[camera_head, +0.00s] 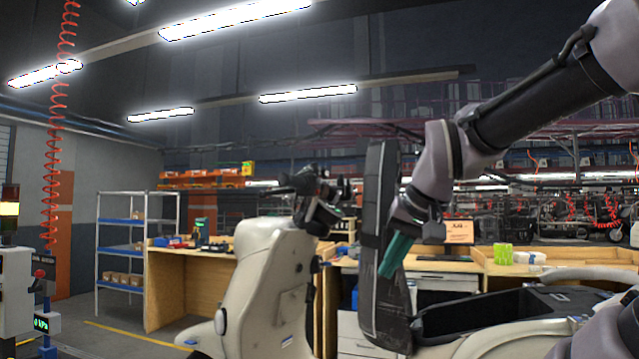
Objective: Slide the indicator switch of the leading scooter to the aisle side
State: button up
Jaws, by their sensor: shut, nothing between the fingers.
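A cream scooter (265,285) stands in the middle foreground. Its dark handlebar cluster (312,190) is at the top of the front shield. The indicator switch is too small to make out. The scooter's dark seat (378,170) stands raised, upright, behind the handlebar, with the open storage well (500,312) to its right. My gripper (386,272) comes in from the upper right with teal fingers pointing down and left. It is shut and empty, in front of the raised seat in the picture, right of and lower than the handlebar. I cannot tell whether it touches the seat.
A wooden workbench (175,285) and a blue-shelved rack (122,247) stand at the left back. More benches with a monitor (459,231) and green rolls (503,254) are behind at the right. A red coiled hose (54,150) hangs at the left. The space above the handlebar looks clear.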

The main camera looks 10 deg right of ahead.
jog(key=o, duration=0.5)
jog(key=shift+o, duration=1.2)
jog(key=shift+w+a+r+m, duration=0.15)
jog(key=shift+w+a+m, duration=0.1)
jog(key=shift+m, duration=0.15)
jog(key=m+t+y, duration=0.3)
jog(key=m+y, duration=1)
jog(key=m, duration=0.7)
send_near(319, 181)
jog(key=x, duration=0.7)
jog(key=shift+w+d+r, duration=0.15)
jog(key=shift+w+r, duration=0.05)
jog(key=shift+w, duration=0.2)
grip_shut()
